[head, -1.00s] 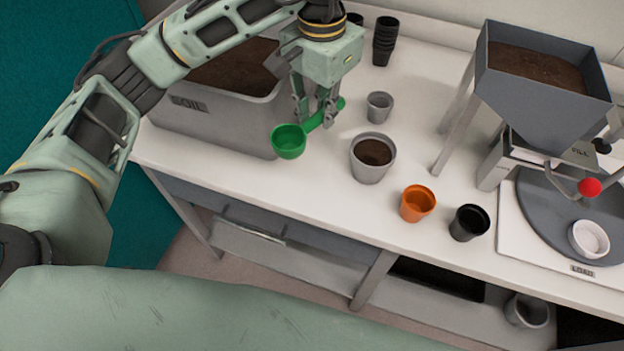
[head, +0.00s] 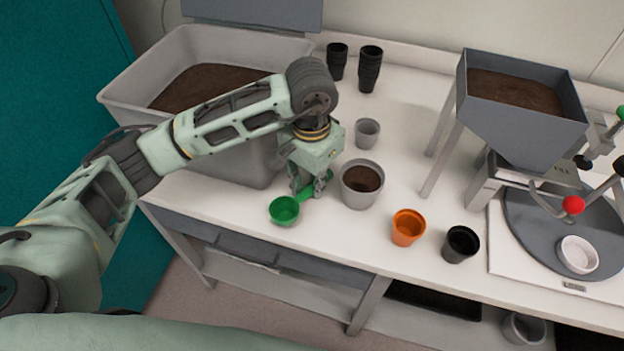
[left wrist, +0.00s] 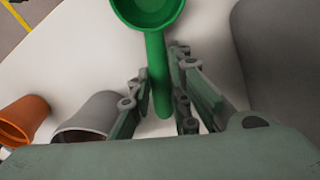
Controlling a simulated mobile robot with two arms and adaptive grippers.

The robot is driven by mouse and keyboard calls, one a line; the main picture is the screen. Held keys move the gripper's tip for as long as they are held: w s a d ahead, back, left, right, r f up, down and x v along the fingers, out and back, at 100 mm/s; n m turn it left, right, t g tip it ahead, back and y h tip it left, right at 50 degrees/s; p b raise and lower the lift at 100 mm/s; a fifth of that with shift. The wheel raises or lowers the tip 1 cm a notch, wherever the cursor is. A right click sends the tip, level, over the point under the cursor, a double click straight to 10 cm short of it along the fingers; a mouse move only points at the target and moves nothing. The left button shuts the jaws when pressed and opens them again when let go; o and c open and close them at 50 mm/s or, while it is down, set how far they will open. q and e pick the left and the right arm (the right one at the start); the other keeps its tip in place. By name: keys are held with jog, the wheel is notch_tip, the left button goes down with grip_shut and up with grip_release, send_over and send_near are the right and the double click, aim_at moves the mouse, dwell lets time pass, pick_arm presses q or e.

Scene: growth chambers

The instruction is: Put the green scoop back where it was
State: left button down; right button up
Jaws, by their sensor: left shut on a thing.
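The green scoop (head: 285,211) is at the front edge of the bench, left of the soil-filled grey pot. My left gripper (head: 308,188) points down and is shut on the scoop's handle. In the left wrist view the handle of the scoop (left wrist: 157,72) runs between the fingers (left wrist: 160,100), with the bowl beyond them. The scoop looks at or just above the bench top; I cannot tell if it touches. My right gripper is not in view.
A grey soil bin (head: 232,140) stands behind left. The grey pot with soil (head: 362,197) is close right of the gripper. A smaller grey pot (head: 367,136), an orange pot (head: 408,231), a black pot (head: 460,246) and a hopper (head: 515,135) stand near.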

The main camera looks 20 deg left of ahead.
aim_at(312, 185)
pick_arm(q)
jog(key=shift+f+b, duration=0.2)
jog(key=shift+b, duration=0.1)
jog(key=c, duration=1.6)
grip_release()
jog(key=shift+r, duration=0.1)
jog(key=shift+c, duration=0.2)
jog(key=shift+r+p, duration=0.3)
notch_tip(312, 185, up, 12)
jog(key=b, duration=0.2)
jog(key=shift+s+f, duration=0.15)
